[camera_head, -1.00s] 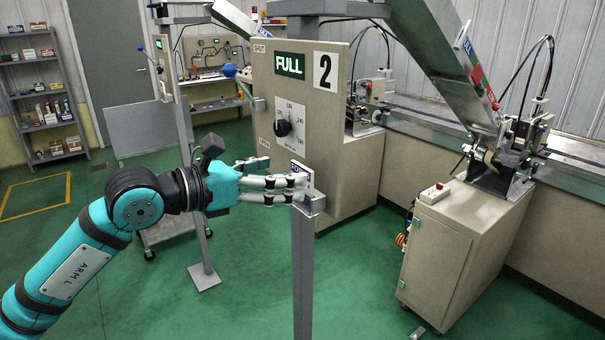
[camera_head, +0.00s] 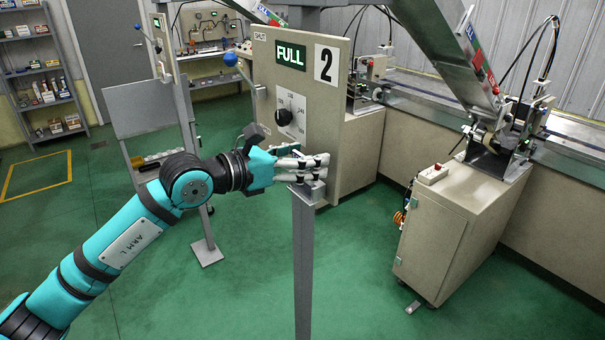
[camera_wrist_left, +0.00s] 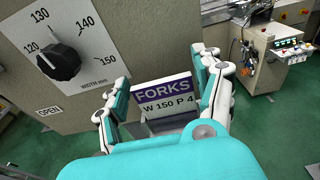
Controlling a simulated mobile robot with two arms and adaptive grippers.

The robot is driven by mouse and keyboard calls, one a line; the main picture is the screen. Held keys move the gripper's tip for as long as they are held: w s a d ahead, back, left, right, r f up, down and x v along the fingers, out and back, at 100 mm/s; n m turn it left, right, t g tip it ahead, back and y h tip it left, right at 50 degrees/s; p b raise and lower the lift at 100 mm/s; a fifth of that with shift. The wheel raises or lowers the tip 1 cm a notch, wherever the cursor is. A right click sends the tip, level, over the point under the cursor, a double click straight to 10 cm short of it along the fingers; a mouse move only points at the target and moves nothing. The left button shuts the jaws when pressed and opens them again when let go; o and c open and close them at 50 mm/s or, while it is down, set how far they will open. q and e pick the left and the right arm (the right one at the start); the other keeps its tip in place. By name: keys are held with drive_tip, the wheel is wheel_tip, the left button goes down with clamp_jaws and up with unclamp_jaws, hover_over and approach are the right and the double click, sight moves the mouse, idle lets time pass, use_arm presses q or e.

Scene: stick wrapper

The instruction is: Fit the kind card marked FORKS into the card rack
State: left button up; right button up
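The kind card (camera_wrist_left: 164,94), white with a purple band, reads FORKS and W 150 P 4 in the left wrist view. It stands slightly tilted in the picture between the two spread fingers of my left gripper (camera_wrist_left: 162,92). A finger lies close along each side edge; whether both touch is unclear. The grey card rack (camera_wrist_left: 162,126) shows just below the card; how deep the card sits is hidden. In the head view my left gripper (camera_head: 310,163) is at the top of the rack post (camera_head: 304,255) and hides the card. My right gripper is not in view.
The beige machine panel (camera_head: 270,105) with a FULL sign, number 2 and a width dial (camera_head: 284,117) stands close behind my left gripper. A blue-knobbed lever (camera_head: 231,60) sticks out at its left. A beige cabinet (camera_head: 450,225) stands right; green floor is free between.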

use_arm(q)
drive_tip(key=c, duration=0.7)
drive_tip(key=shift+c, duration=0.2)
drive_tip(key=shift+r, duration=0.15)
